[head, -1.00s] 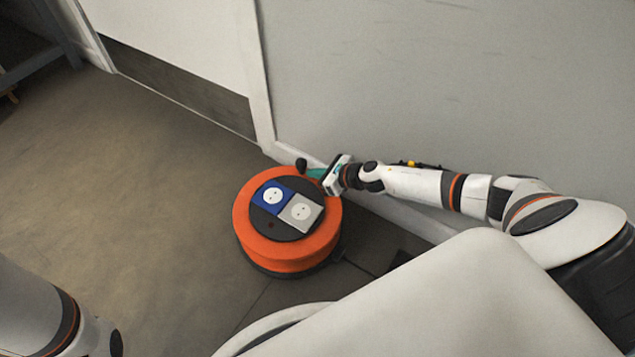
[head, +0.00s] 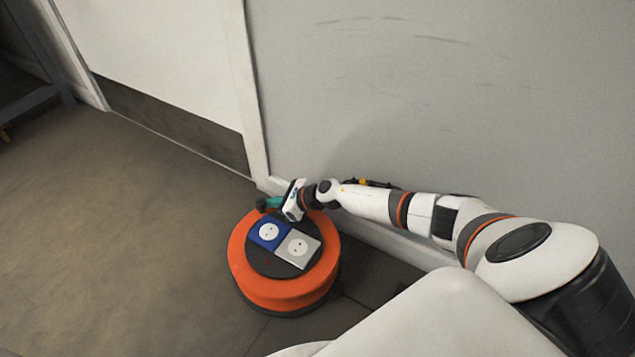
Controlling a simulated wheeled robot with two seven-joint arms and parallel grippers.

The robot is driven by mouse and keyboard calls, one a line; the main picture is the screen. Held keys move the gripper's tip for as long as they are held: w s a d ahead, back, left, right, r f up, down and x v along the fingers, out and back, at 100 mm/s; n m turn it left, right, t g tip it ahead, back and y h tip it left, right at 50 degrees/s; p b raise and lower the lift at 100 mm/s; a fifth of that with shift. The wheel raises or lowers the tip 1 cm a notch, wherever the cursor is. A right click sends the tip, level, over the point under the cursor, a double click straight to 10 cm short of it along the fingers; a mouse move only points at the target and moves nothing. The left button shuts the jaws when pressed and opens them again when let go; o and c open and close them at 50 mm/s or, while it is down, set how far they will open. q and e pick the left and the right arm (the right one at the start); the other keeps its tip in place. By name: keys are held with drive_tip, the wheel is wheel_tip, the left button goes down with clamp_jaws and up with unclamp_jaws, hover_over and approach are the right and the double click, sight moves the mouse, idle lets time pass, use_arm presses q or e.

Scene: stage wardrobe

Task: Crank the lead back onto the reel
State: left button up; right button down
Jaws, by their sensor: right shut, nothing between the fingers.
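The reel (head: 242,279) lies flat on the floor, an orange drum with a dark round hub on top. The hub carries a blue socket (head: 269,234) and a grey socket (head: 298,248). A dark crank knob (head: 261,205) stands at the reel's far side, partly covered by my right gripper. My right gripper (head: 271,203), with teal fingers, is shut at the knob. I cannot tell whether it touches the knob, and nothing shows held between the fingers. I cannot make out a loose length of lead. My left gripper is out of view.
A grey wall (head: 420,100) with a pale skirting runs close behind the reel and my right arm. A white door (head: 160,70) with a dark kick plate is at the upper left. The brown floor (head: 120,240) left of the reel is clear.

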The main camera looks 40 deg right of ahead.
drive_tip(key=shift+w+a+p, duration=0.15)
drive_tip(key=shift+a, duration=0.45)
drive_tip(key=shift+w+a+p, duration=0.15)
drive_tip(key=shift+a, duration=0.45)
